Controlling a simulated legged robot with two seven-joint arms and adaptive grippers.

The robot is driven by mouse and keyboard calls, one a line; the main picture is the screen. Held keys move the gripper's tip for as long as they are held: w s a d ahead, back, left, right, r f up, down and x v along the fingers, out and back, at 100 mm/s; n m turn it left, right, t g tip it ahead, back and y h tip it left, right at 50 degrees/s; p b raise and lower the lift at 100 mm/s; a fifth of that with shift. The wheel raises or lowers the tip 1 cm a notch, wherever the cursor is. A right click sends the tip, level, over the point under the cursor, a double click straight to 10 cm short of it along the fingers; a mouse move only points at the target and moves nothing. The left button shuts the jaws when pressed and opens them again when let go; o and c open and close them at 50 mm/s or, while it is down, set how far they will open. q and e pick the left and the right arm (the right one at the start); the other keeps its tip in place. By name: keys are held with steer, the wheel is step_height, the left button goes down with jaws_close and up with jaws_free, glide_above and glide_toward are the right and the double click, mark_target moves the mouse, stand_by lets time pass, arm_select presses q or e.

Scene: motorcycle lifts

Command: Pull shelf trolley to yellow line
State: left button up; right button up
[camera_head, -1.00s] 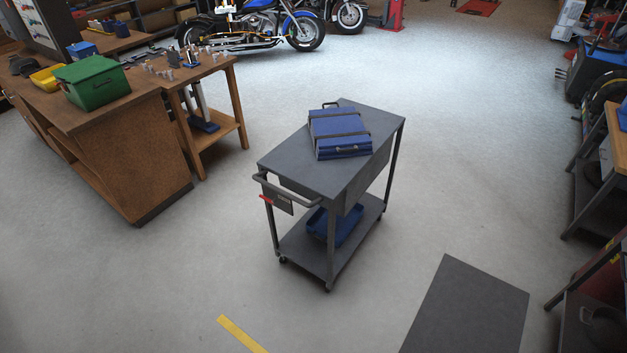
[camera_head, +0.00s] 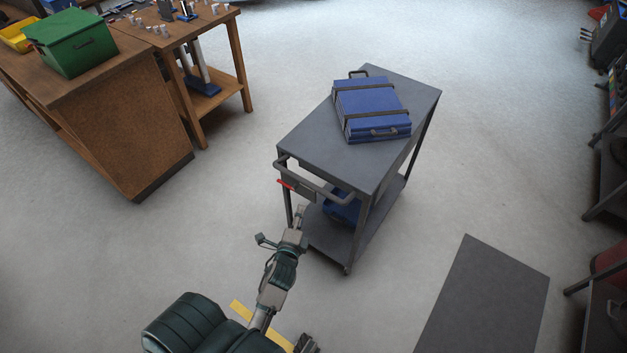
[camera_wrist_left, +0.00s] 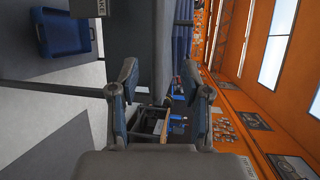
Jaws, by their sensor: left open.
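The grey shelf trolley (camera_head: 310,150) stands on the floor at the centre right of the head view, its handle (camera_head: 318,182) facing me. A blue case (camera_head: 372,108) lies on its top and a blue bin (camera_head: 343,208) on its lower shelf; the bin also shows in the left wrist view (camera_wrist_left: 62,32). My left gripper (camera_head: 280,226) is open and empty, just short of the handle's left end. In the left wrist view the open fingers (camera_wrist_left: 158,80) have a grey bar, seemingly the handle, between them in the picture; contact is not clear. The yellow line (camera_head: 240,309) is partly hidden by my arm.
A wooden bench (camera_head: 120,110) with a green box (camera_head: 70,45) stands at the left, beside a smaller wooden table (camera_head: 215,95). A dark mat (camera_head: 485,300) lies at the lower right. Equipment lines the right edge. Floor around the trolley is clear.

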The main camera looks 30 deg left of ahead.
arm_select(q)
glide_toward(306, 184)
steer(key=w, duration=0.2)
steer(key=x, duration=0.5)
steer(key=f+b+x, duration=0.1)
steer(key=x, duration=0.2)
steer(key=shift+a, duration=0.3)
steer(key=shift+w+d, duration=0.25)
steer(key=shift+w, duration=0.2)
steer(key=shift+a, duration=0.1)
steer(key=shift+a+f, duration=0.1)
steer(key=shift+a, duration=0.2)
steer(key=c, duration=0.7)
jaws_close()
steer(key=shift+d, duration=0.1)
arm_select(e)
steer(key=w, duration=0.1)
steer(key=w+a+r, duration=0.1)
steer(key=shift+w+a+r, duration=0.15)
steer(key=shift+w+a, duration=0.15)
steer(key=shift+w, duration=0.05)
